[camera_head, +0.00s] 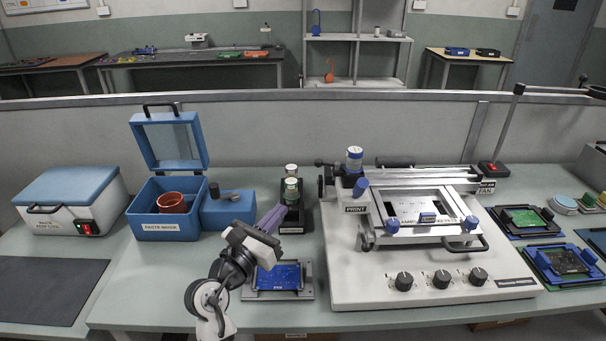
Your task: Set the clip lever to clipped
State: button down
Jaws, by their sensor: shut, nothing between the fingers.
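No part is clearly marked as the clip lever, so I cannot tell which one it is. A blue lever (361,188) stands near the PRINT label. My gripper (279,209) has purple fingers, shut and empty. It points up and right, beside the black jar rack (292,216) and left of the printer (345,282). A blue circuit board (277,276) lies in a grey holder below it, partly hidden by my arm.
A blue paste mixer (166,226) with its lid up holds a red-brown cup (172,203). A blue box (229,211) stands beside it. Board trays (524,221) lie at the right. A dark mat (45,290) lies at the left. Bare table lies between mat and holder.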

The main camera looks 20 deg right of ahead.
aim_at(317, 166)
jog(key=p+x, duration=0.4)
jog(key=x, duration=0.9)
jog(key=shift+w+r, duration=0.1)
jog(key=shift+r, duration=0.05)
jog(key=shift+w+d, duration=0.25)
jog(key=shift+d, duration=0.1)
jog(key=shift+w+a, duration=0.1)
jog(key=shift+w, duration=0.05)
